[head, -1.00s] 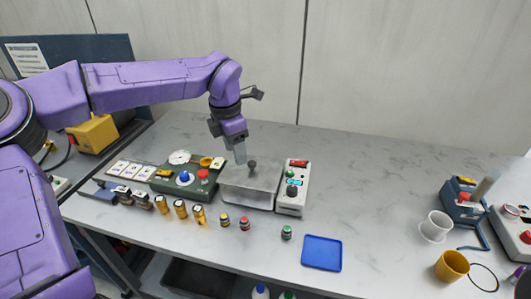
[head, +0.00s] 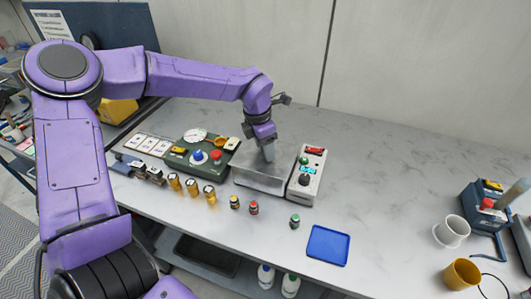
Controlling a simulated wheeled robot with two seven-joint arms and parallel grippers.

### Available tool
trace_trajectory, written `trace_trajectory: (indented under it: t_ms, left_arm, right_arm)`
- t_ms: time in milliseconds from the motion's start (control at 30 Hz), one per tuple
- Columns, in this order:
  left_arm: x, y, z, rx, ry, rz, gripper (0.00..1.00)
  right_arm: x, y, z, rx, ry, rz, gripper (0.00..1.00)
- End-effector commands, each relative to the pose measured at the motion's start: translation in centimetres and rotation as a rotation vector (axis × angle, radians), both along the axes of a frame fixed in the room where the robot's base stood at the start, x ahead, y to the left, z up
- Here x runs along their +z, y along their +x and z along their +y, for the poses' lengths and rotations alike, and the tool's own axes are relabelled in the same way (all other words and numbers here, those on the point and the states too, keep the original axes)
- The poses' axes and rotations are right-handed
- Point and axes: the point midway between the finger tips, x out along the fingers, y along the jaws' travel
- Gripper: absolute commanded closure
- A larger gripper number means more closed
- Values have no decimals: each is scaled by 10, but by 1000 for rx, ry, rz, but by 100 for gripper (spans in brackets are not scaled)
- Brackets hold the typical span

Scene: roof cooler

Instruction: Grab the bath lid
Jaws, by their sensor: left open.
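The bath is a grey metal box (head: 250,187) on the bench, left of the white control unit. Its flat grey lid (head: 250,168) lies on top. The lid's dark knob is hidden behind my left gripper. My left gripper (head: 269,157) points down over the lid, with its fingertips at or just above the lid's surface. It is open, and I cannot tell whether the knob is between its fingers. My right gripper is not in view.
A white control unit (head: 306,178) stands close at the bath's right, and a green panel (head: 205,154) at its left. Small vials (head: 254,207) stand in front. A blue tray (head: 328,245) lies to the right. A white cup (head: 452,231) and yellow cup (head: 461,273) stand farther right.

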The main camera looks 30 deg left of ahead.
Motion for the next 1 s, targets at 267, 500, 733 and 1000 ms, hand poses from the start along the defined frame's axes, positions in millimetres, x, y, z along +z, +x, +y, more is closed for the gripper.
trace_trajectory:
  t_ms: [267,500,733,1000]
  left_arm:
    - [0,0,-1,-2,0,0,84]
    - [0,1,-1,-2,0,0,100]
    - [9,1,-1,-3,0,-2,100]
    - [61,-24,1,-2,-3,-10,100]
  right_arm:
    - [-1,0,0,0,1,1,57]
    - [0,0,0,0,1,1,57]
    - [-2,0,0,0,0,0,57]
    - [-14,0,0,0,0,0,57]
